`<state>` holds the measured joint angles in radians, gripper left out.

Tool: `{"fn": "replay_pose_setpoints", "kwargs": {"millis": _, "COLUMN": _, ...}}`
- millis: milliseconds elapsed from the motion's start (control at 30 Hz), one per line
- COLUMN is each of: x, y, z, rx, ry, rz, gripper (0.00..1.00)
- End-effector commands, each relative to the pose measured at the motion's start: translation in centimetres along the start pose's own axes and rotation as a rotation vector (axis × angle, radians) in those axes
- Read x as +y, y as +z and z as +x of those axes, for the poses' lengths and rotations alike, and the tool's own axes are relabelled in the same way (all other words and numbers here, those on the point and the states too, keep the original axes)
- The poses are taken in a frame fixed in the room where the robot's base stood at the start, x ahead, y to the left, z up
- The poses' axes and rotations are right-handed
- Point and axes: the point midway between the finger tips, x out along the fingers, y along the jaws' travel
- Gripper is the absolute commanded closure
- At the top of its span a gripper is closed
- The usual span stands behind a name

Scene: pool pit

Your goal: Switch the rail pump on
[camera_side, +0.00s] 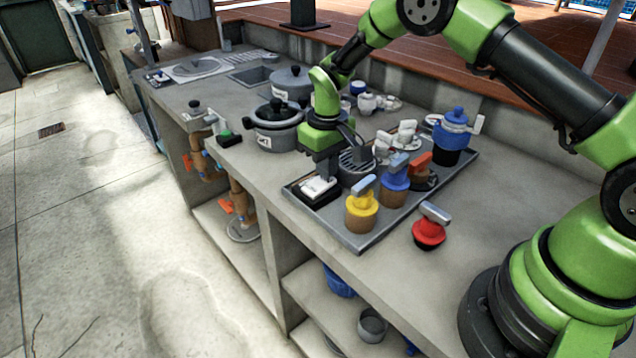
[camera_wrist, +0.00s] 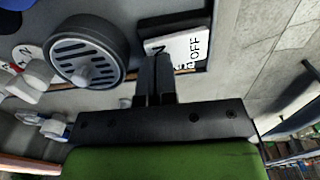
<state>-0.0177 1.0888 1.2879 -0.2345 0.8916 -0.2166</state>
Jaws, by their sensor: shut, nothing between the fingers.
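A white rocker switch (camera_side: 318,187) in a black housing sits at the near left corner of the grey tray.
A slotted grey round cap (camera_wrist: 85,50) stands close beside the fingers. Pots (camera_side: 275,130) are behind. A green-topped switch (camera_side: 228,138) sits at the counter's left edge.

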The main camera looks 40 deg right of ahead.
Motion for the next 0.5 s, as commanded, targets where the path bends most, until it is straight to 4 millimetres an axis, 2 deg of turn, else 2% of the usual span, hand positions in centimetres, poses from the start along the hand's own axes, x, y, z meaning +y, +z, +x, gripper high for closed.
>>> {"fn": "replay_pose_setpoints", "kwargs": {"millis": 500, "x": 0.0, "y": 0.0, "z": 0.8, "rx": 0.0, "ry": 0.0, "rz": 0.0, "gripper": 1.0}}
